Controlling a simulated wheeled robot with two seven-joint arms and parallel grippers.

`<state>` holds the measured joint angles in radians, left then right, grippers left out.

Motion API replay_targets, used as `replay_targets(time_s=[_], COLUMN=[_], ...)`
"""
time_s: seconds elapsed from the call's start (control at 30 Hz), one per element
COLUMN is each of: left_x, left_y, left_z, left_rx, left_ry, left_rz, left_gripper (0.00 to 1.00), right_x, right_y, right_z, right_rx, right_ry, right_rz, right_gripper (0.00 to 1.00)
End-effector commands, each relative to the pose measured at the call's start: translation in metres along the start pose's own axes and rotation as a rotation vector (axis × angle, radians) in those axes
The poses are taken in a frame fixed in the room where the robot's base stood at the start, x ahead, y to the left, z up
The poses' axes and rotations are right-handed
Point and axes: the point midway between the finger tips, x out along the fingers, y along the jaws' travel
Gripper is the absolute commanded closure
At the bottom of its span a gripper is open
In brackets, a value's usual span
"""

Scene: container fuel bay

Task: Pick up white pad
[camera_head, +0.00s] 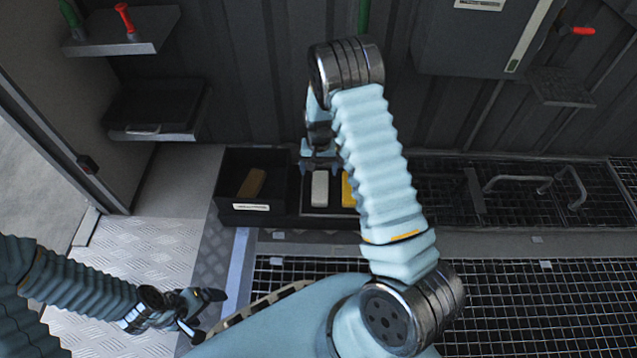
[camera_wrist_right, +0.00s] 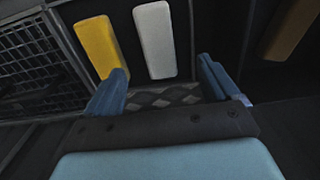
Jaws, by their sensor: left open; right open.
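The white pad (camera_head: 320,188) lies in a dark tray on the far side, just left of the yellow pad (camera_head: 348,190). In the right wrist view the white pad (camera_wrist_right: 155,40) appears ahead of and between the fingers, with the yellow pad (camera_wrist_right: 100,46) to its left. My right gripper (camera_head: 320,166) is open and empty, close to the far end of the white pad in the head view; its fingers also show in the wrist view (camera_wrist_right: 168,92). My left gripper (camera_head: 203,312) is open and empty over the floor at lower left.
A dark bin (camera_head: 230,188) with a label holds a brown pad (camera_head: 251,183), left of the white pad. My right arm covers part of the yellow pad. Metal grating (camera_head: 540,300) and a bent handle (camera_head: 520,181) lie to the right. Shelves (camera_head: 125,45) hang at upper left.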

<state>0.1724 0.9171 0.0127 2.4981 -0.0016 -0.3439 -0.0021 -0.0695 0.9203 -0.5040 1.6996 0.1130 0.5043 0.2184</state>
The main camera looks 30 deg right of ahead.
Motion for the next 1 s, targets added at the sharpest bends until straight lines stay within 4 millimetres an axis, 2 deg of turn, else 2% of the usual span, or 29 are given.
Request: replay_targets(time_s=[0.03,0.13,0.47,0.7,0.97,1.0], left_x=[0.005,0.009,0.015,0.026,0.025,0.025], left_y=[-0.002,-0.003,-0.006,-0.010,-0.010,-0.010], left_z=[0.000,0.000,-0.001,-0.001,-0.002,-0.002], left_rx=[0.000,-0.001,-0.001,-0.001,-0.001,-0.001], left_ry=[0.001,0.002,0.005,0.007,0.008,0.008], left_rz=[0.000,0.000,0.000,-0.001,-0.001,-0.001], left_gripper=[0.08,0.08,0.08,0.08,0.08,0.08], right_x=[0.016,0.035,0.063,0.101,0.105,0.105], right_y=[0.001,0.001,0.002,0.005,0.004,0.004], right_z=[0.000,0.000,-0.002,-0.007,-0.007,-0.007], right_rx=[0.000,-0.001,0.000,-0.001,-0.001,-0.001], right_ry=[-0.002,-0.001,0.001,0.000,0.002,0.002], right_rz=[0.002,0.002,0.000,0.001,0.000,0.000], right_gripper=[0.12,0.12,0.12,0.12,0.12,0.18])
